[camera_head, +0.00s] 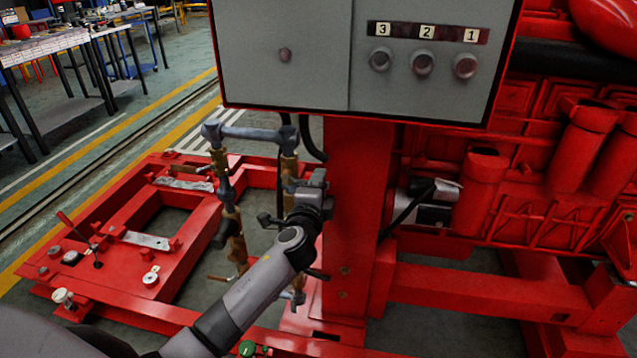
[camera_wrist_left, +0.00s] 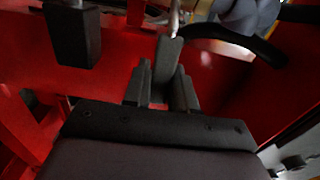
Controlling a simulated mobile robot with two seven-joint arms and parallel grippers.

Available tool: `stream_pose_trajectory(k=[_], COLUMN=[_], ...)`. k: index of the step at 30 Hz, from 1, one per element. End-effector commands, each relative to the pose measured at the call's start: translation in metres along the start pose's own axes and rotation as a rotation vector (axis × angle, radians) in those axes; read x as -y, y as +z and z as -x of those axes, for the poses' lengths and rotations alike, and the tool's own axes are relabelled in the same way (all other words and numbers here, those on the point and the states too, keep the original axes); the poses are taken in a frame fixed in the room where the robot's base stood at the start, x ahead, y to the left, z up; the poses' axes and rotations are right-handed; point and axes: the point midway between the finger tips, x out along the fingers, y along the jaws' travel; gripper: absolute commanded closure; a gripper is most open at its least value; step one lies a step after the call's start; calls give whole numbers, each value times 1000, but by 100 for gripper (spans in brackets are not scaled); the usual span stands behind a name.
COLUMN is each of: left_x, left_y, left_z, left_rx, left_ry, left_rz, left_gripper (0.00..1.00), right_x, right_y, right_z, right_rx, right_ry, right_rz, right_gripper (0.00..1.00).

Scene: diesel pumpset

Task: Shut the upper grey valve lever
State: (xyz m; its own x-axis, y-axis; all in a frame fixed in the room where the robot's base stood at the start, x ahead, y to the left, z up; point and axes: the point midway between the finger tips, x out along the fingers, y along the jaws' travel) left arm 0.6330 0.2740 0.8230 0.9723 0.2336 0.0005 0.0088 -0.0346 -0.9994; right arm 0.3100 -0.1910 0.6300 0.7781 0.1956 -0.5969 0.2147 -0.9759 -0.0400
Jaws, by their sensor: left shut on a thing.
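My left gripper (camera_head: 305,190) comes in from the lower left and is at the right-hand upright of the pipework, just left of the red post. In the left wrist view its two dark fingers (camera_wrist_left: 161,92) are shut on a dark grey flat piece, which I take to be the upper grey valve lever (camera_wrist_left: 167,53). In the head view the lever is largely hidden by the gripper, so its angle cannot be told. The brass valve body (camera_head: 289,165) shows just above the gripper. My right gripper is not in view.
A grey control box (camera_head: 285,55) overhangs the pipework. The red post (camera_head: 352,200) stands close right of my gripper. A second brass-fitted pipe (camera_head: 230,215) stands to the left. A red base frame (camera_head: 110,225) lies below, and a red engine (camera_head: 530,170) is at the right.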

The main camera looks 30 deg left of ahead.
Motion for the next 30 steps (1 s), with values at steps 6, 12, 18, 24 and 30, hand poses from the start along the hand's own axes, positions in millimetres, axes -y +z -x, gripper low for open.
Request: stream_pose_trajectory(k=[6,12,18,24,30], left_x=[-1,-1,-1,-1,-1], left_y=[0,0,0,0,0], left_z=[0,0,0,5,28], left_rx=[-1,-1,0,0,-1], left_ry=[2,2,1,2,2], left_rz=[-2,-1,-1,0,0], left_gripper=[100,53,53,53,53], right_x=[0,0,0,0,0], right_y=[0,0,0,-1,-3], right_z=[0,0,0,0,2], right_rx=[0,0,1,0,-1], right_ry=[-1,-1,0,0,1], right_rz=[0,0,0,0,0], right_gripper=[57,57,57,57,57])
